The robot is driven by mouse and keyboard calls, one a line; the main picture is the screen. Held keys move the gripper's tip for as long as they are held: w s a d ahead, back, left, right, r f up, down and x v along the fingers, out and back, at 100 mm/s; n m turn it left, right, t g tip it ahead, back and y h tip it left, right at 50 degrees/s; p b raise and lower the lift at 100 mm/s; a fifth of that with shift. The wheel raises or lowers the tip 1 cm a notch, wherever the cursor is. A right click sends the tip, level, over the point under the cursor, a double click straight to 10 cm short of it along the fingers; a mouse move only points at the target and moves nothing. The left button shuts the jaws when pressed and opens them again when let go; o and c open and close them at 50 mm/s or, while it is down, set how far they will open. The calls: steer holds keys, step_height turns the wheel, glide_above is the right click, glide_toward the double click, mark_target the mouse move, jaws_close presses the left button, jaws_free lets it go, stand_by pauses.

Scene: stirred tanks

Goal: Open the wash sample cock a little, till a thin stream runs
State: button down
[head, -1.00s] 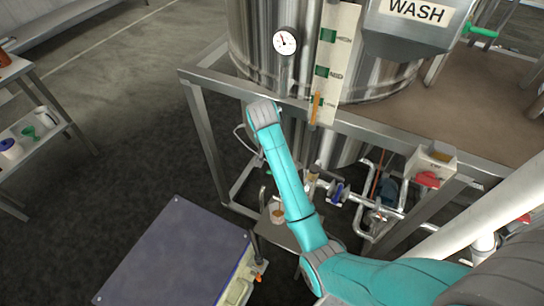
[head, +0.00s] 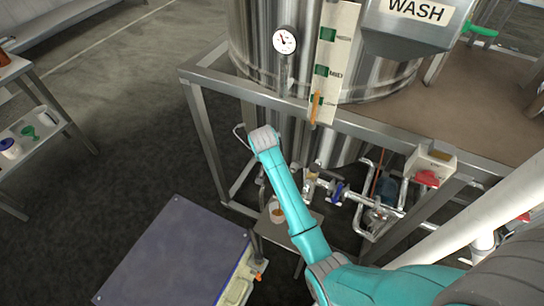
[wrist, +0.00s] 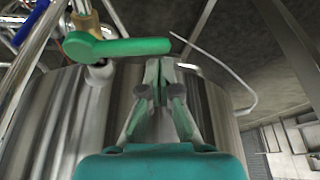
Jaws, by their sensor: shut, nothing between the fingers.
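The wash tank (head: 330,60) stands on a metal frame under a WASH sign (head: 416,10). In the wrist view a cock with a green lever (wrist: 120,47) and a brass body (wrist: 86,20) shows at upper left. The lever lies roughly crosswise in the picture, its free end to the right. My gripper (wrist: 159,70) is shut and empty, its fingertips just below the lever's free end in the picture. I cannot tell whether they touch. In the head view my arm hides the gripper and the cock. I see no stream.
A small cup (head: 277,215) stands on a low stand (head: 297,236) below the frame. Pipes and a blue-handled valve (head: 337,192) lie to the right. A frame rail (head: 250,92) crosses in front of the tank. A thin pale bent rod (wrist: 225,70) curves right of the fingers.

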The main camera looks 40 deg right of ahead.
steer(key=shift+s+a, duration=0.15)
steer(key=shift+a, duration=0.1)
steer(key=shift+s+a+f+n+t, duration=0.1)
steer(key=shift+s+a+n+t, duration=0.25)
steer(key=shift+a+n, duration=0.55)
steer(key=shift+s+a+n+y, duration=0.15)
steer(key=shift+s+n+y, duration=0.15)
steer(key=shift+n, duration=0.1)
steer(key=shift+w, duration=0.15)
